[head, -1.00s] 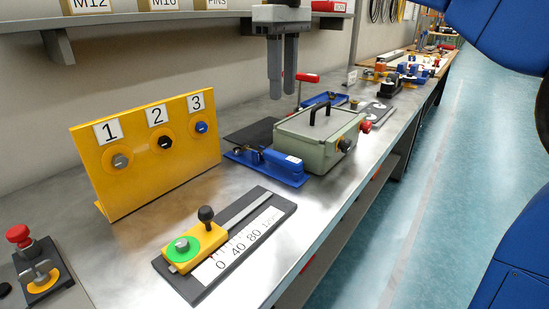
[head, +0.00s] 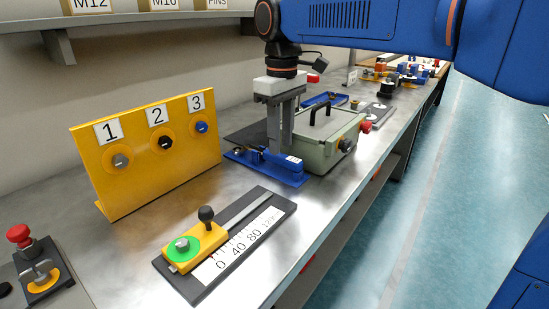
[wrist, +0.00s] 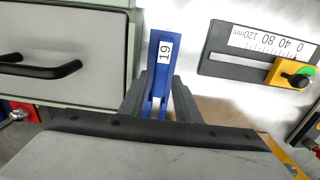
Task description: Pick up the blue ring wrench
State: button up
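The blue piece with a white label (head: 285,163), which I take to be the ring wrench on its blue holder, lies on the bench left of the green box. I cannot clearly separate wrench from holder. In the wrist view the blue piece (wrist: 153,85), labelled 19, lies between my fingers. My gripper (head: 281,149) points down over it, and in the wrist view my gripper (wrist: 158,84) has a finger on each side with narrow gaps. It looks open. The fingers hide part of the blue piece, and contact is not clear.
The green box (head: 322,150) with a black handle stands close to the right of my fingers. A yellow numbered panel (head: 150,165) stands to the left. A slider with a scale (head: 230,240) lies in front. Bare metal bench lies between them.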

aim_at(264, 156)
notch_tip(264, 156, down, 4)
jog(key=shift+a+f, duration=0.1)
jog(key=shift+a, duration=0.05)
grip_shut()
